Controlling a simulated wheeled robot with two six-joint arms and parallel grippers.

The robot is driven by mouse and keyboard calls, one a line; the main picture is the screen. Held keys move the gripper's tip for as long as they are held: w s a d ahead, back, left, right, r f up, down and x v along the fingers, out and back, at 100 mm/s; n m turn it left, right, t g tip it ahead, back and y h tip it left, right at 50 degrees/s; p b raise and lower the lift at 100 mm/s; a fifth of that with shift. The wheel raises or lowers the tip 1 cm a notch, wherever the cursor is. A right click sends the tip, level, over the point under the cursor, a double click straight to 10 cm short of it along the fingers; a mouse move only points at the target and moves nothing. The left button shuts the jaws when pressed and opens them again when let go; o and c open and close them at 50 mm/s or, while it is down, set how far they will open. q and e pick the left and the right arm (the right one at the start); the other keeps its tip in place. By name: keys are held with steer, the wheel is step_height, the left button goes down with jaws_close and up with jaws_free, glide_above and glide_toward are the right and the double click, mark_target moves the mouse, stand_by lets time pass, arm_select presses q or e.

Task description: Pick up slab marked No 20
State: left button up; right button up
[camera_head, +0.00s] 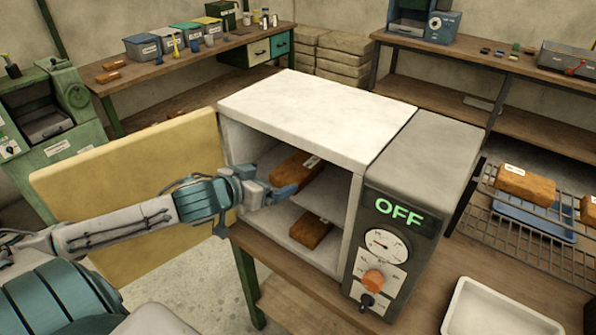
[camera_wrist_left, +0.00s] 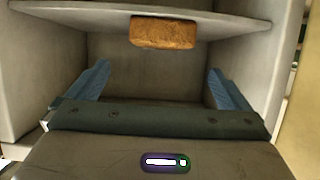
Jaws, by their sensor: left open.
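A brown slab (camera_head: 293,171) with a pale label lies on the upper shelf of the open oven cabinet (camera_head: 318,110). The label numbers are too small to read, so I cannot tell which is No 20. My left gripper (camera_head: 283,193) is at the cabinet opening, close to the upper slab's near end. In the left wrist view the open blue fingers (camera_wrist_left: 157,80) have nothing between them. One slab's end (camera_wrist_left: 163,33) shows beyond them at the shelf edge (camera_wrist_left: 80,12). The right gripper is out of view.
The yellowish cabinet door (camera_head: 125,190) stands open at left, behind my left arm. The control panel reads OFF (camera_head: 400,213). A wire rack (camera_head: 540,245) at right carries a labelled slab (camera_head: 525,186) and part of another. A white tray (camera_head: 500,310) lies in front.

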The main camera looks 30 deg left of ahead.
mark_target(293, 169)
arm_select(q)
steer(key=shift+x, duration=2.75)
steer(key=shift+r+p+x, duration=0.2)
steer(key=shift+p+x, duration=0.6)
steer(key=shift+x, duration=1.9)
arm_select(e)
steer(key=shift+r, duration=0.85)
arm_select(q)
steer(key=c, duration=1.3)
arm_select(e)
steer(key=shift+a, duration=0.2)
